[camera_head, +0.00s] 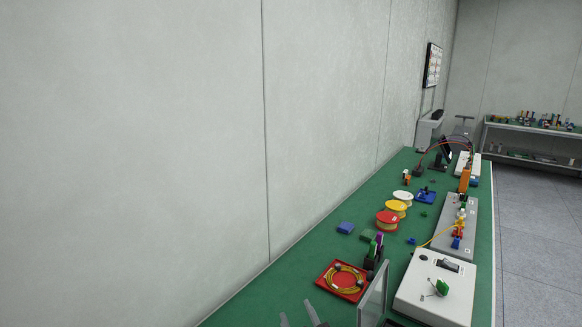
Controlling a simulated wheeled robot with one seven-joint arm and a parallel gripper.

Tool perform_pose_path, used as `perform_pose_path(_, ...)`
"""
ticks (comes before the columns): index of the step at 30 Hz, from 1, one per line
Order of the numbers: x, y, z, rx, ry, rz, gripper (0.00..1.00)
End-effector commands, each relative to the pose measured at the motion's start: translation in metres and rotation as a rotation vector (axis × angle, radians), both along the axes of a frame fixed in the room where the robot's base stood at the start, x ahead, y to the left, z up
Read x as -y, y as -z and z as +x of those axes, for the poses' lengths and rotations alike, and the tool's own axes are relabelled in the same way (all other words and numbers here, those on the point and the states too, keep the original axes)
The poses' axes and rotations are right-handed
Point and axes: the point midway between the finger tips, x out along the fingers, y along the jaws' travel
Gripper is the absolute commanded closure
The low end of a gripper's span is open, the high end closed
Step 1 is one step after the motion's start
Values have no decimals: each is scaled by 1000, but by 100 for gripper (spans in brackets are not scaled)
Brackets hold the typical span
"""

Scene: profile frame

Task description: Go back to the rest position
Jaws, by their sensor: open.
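Two grey fingers, which look like those of my gripper (298,314), poke up at the bottom edge of the head view. They stand apart with nothing visible between them, so my gripper looks open and empty. The rest of it and my arm are cut off below the frame. The fingers are over the near part of the green bench top (258,300), just below and left of a red tray (322,277) in the picture. I cannot tell their height above the bench.
The red tray holds a coiled yellow cable (340,291). A clear upright panel (373,297) and a white box with a green knob (432,288) stand to the right. Several spools (387,219) and a grey board (455,229) are farther back. A wall (140,150) borders the bench's left.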

Motion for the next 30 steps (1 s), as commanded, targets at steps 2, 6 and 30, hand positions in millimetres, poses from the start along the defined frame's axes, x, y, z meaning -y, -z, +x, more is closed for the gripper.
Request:
perform_pose_path(2, 11, 9, -31, 19, 4, 59, 54)
perform_pose_path(6, 31, 12, -81, 61, 15, 153, 54)
perform_pose_path(30, 153, -40, -360, 141, 185, 415, 54)
